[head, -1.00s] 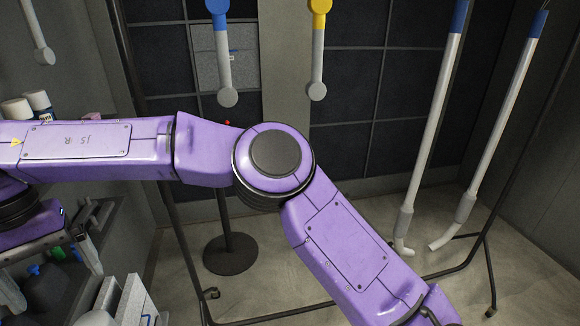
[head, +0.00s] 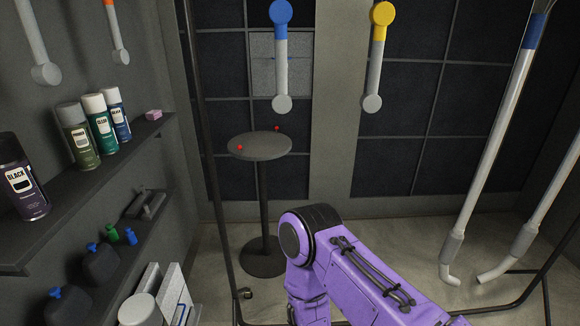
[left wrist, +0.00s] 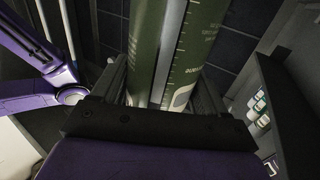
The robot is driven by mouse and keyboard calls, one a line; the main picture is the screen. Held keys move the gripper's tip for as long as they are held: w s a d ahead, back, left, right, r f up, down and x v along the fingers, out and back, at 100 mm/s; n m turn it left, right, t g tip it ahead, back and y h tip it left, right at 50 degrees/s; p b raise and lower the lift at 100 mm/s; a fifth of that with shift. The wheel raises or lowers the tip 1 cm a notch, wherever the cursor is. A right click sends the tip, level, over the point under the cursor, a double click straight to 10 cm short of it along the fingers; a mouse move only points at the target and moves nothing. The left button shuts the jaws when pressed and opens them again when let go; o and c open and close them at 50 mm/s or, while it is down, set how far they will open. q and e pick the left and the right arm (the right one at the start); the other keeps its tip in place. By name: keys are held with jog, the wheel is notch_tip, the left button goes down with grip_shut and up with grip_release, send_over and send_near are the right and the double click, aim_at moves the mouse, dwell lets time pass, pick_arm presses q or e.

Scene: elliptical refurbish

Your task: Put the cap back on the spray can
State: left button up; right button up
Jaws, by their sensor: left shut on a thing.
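My left gripper (left wrist: 160,92) is shut on an olive-green can (left wrist: 202,45) in the left wrist view. The can has pale lettering and a light strip with ruler-like marks. Its ends are out of the picture, so I cannot see whether it has a cap. I cannot pick out a loose cap for it in either view. Neither gripper shows in the head view, and my right gripper is in neither view.
Upper shelf (head: 100,188) at left bears a dark BLACK can (head: 24,182), several white-capped cans (head: 103,130) and a pink block (head: 153,114). Dark bottles (head: 100,265) stand below. A round table (head: 262,148) bears two small red things. My purple arm crosses the lower middle.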

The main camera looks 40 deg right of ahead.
pick_arm(q)
jog(key=shift+a, duration=0.1)
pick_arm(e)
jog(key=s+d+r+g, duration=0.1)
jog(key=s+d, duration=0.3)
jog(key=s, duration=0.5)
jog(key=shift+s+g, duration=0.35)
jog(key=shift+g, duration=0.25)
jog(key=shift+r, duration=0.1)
pick_arm(q)
jog(key=a+r+n+t+y, duration=0.2)
jog(key=a+n+t+y, duration=0.7)
jog(key=a+y, duration=0.7)
jog(key=a+n, duration=0.1)
jog(key=n, duration=0.2)
jog(key=shift+a+n+t, duration=0.2)
jog(key=shift+n+t, duration=0.1)
jog(key=shift+t, duration=0.1)
